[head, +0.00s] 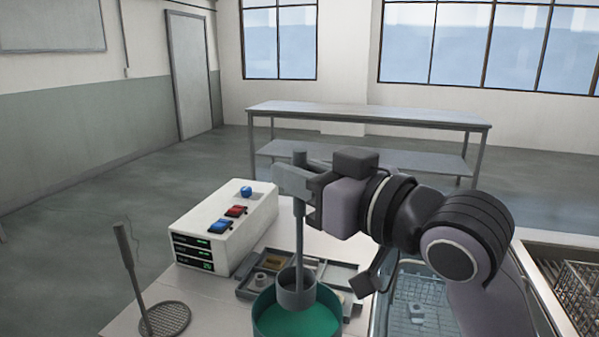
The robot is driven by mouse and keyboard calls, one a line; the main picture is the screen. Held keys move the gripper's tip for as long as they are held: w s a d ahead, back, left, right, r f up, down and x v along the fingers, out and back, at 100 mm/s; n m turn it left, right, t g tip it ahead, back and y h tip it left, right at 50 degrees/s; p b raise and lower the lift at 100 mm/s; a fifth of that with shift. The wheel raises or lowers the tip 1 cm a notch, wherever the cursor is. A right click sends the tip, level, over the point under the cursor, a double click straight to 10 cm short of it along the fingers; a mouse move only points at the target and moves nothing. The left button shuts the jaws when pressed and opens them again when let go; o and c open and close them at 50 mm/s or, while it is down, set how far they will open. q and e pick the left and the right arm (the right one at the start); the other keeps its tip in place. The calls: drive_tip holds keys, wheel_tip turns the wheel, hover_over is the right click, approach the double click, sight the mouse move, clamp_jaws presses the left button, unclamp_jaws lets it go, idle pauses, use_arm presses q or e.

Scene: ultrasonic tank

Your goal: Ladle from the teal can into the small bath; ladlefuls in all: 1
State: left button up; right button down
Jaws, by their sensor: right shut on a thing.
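My right gripper (296,180) is shut on the upright handle of a grey ladle (298,235). The ladle's cup hangs at the mouth of the teal can (262,327), overlapping the can's far rim in the picture. I cannot tell whether the cup touches the green liquid (300,322) inside, and its contents are hidden. A bath with clear liquid and a basket (418,300) stands right of the can, partly behind my right arm; it looks like the small bath. My left gripper is not in view.
A white control box (228,228) with a blue knob and switches stands behind left. A grey tray (333,272) of small parts lies behind the can. A round mesh skimmer (165,319) with an upright handle is at left. Wire baskets (578,295) are far right.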

sight(302, 266)
drive_tip(key=shift+f+b, duration=0.4)
drive_tip(key=shift+f, duration=0.35)
wheel_tip(302, 266, down, 10)
drive_tip(key=b, duration=0.5)
use_arm(q)
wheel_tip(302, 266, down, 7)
drive_tip(key=b, duration=0.1)
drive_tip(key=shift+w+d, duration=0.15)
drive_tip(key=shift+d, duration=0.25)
use_arm(e)
drive_tip(key=shift+f, duration=0.95)
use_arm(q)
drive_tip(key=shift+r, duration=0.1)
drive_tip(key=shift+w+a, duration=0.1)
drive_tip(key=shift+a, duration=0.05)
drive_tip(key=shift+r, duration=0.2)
use_arm(e)
drive_tip(key=shift+r, duration=0.1)
